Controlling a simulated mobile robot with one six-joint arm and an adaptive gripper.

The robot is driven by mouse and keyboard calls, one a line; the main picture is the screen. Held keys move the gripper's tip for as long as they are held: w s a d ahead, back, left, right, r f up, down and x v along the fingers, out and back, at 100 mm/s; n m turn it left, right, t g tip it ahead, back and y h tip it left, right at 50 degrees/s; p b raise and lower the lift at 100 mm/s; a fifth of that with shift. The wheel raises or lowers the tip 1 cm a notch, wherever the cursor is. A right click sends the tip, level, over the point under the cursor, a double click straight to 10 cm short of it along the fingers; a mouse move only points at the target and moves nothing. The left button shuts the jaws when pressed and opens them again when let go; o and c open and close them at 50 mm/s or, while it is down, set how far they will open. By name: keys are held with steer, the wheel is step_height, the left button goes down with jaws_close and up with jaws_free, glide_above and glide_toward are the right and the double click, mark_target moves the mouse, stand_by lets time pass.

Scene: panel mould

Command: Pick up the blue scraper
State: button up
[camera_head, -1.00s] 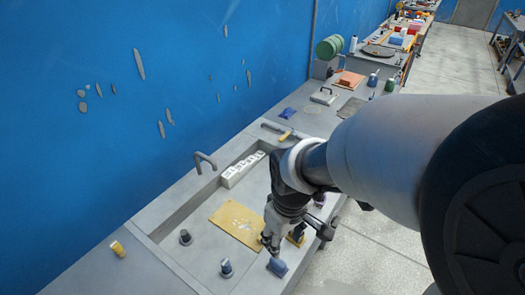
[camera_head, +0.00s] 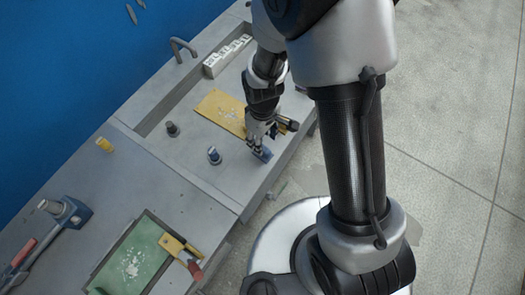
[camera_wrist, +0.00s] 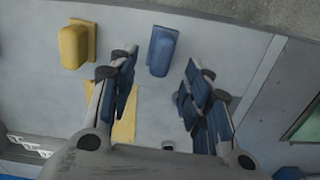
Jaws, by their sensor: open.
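The blue scraper (camera_head: 262,154) lies on the grey mould bed close to its front edge, just below my gripper (camera_head: 257,143) in the head view. In the wrist view the blue scraper (camera_wrist: 163,50) shows as a rounded blue block between and slightly beyond the fingertips of my gripper (camera_wrist: 158,68). The jaws are spread wide with nothing between the pads. I cannot tell the exact height gap to the scraper. In the head view the fingers partly cover it.
A yellow block (camera_wrist: 76,45) lies left of the scraper in the wrist view. A yellow plate (camera_head: 219,111) and two dark pegs (camera_head: 214,155) (camera_head: 172,130) stand nearby on the bed. A green board (camera_head: 135,258) and a hammer (camera_head: 65,210) lie at lower left.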

step_height(320, 180, down, 6)
steer(key=shift+s+r+b, duration=0.1)
steer(key=shift+s+b, duration=0.05)
steer(key=shift+b, duration=0.75)
steer(key=shift+c, duration=0.4)
jaws_close()
